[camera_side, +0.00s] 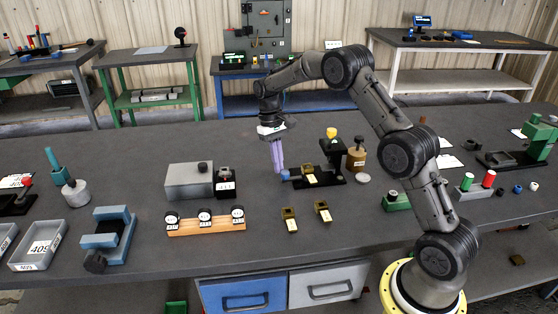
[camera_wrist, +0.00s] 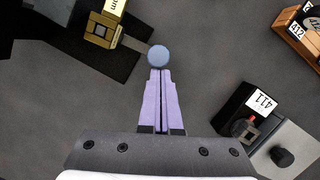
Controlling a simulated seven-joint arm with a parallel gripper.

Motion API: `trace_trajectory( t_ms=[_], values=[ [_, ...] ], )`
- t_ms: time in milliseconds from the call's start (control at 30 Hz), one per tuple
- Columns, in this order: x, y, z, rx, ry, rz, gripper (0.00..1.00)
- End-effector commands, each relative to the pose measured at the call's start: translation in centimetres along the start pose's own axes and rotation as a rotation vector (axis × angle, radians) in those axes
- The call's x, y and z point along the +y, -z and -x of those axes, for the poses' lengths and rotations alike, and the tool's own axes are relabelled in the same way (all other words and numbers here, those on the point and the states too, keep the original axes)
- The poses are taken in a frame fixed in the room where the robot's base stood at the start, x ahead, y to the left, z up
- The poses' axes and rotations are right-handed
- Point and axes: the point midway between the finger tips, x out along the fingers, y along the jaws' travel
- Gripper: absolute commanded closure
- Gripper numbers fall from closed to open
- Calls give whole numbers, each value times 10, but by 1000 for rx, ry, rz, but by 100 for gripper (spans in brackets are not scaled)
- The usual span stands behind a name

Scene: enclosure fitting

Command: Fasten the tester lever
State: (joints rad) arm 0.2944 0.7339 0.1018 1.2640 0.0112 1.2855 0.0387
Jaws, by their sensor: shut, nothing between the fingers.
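The tester (camera_side: 325,182) is a black base with an upright column and a yellow knob on top. A brass enclosure (camera_side: 311,178) sits on it; it also shows at the upper left of the wrist view (camera_wrist: 103,28). A grey lever (camera_wrist: 133,43) reaches out from the enclosure's side to a round blue knob (camera_wrist: 158,56), which also shows in the side view (camera_side: 285,175). My gripper (camera_side: 280,172) points down with its purple fingers shut and empty. In the wrist view its fingertips (camera_wrist: 160,71) are right beside the knob; I cannot tell whether they touch it.
Two brass enclosures (camera_side: 290,222) (camera_side: 323,211) lie in front of the tester. A grey box with a black unit marked 411 (camera_side: 226,184) and a wooden rack of dials (camera_side: 206,222) stand to the left. A brown bottle (camera_side: 356,157) stands behind right. Bare table lies between.

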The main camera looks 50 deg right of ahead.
Motion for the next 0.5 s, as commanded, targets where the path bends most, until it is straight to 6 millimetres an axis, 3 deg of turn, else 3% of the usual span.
trace_trajectory(
  t_ms=[500],
  values=[
    [-11, -19, -5, -2, -61, 243, 100]
  ],
)
